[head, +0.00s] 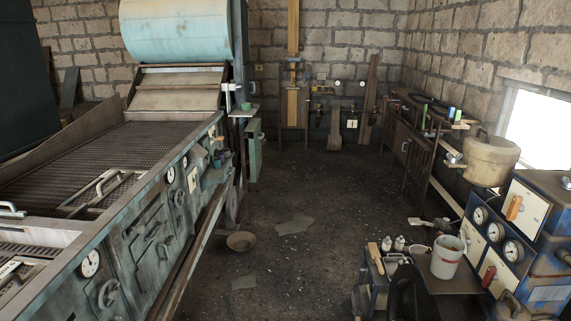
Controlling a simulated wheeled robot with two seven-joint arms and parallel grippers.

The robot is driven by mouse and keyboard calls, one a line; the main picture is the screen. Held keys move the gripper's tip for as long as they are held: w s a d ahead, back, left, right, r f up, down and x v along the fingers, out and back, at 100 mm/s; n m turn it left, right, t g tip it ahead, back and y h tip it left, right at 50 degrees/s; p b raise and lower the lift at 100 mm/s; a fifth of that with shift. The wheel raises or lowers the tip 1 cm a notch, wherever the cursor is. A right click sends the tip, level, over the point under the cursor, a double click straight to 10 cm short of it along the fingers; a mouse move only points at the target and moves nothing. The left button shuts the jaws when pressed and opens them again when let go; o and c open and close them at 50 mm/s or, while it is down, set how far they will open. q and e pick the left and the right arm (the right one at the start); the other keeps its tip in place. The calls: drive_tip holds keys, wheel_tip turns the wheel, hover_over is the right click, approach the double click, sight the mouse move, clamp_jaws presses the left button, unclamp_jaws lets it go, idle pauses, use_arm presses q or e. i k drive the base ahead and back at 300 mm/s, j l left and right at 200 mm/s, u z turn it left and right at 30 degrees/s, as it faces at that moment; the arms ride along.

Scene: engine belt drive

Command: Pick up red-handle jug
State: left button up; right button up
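No jug with a clearly red handle can be made out in the head view. A whitish jug-like container (447,258) with small reddish marks stands upright on a low dark table (470,282) at the lower right. Its handle cannot be made out, so I cannot tell whether it is the red-handle jug. A smaller pale cup-like vessel (419,251) stands close to its left. Neither of my grippers is in view.
Small white bottles (399,243) stand near the cup. A blue gauge panel (494,232) rises right of the table. A large beige pot (488,160) is behind. A long green machine (150,225) fills the left. The middle floor is mostly clear, with a shallow bowl (241,241).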

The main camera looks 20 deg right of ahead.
sight(448, 251)
drive_tip(key=i+z, duration=0.4)
drive_tip(key=i, duration=0.15)
drive_tip(key=i+z, duration=0.4)
drive_tip(key=i, duration=0.15)
drive_tip(key=i+j+z, duration=0.45)
drive_tip(key=i+l, duration=0.1)
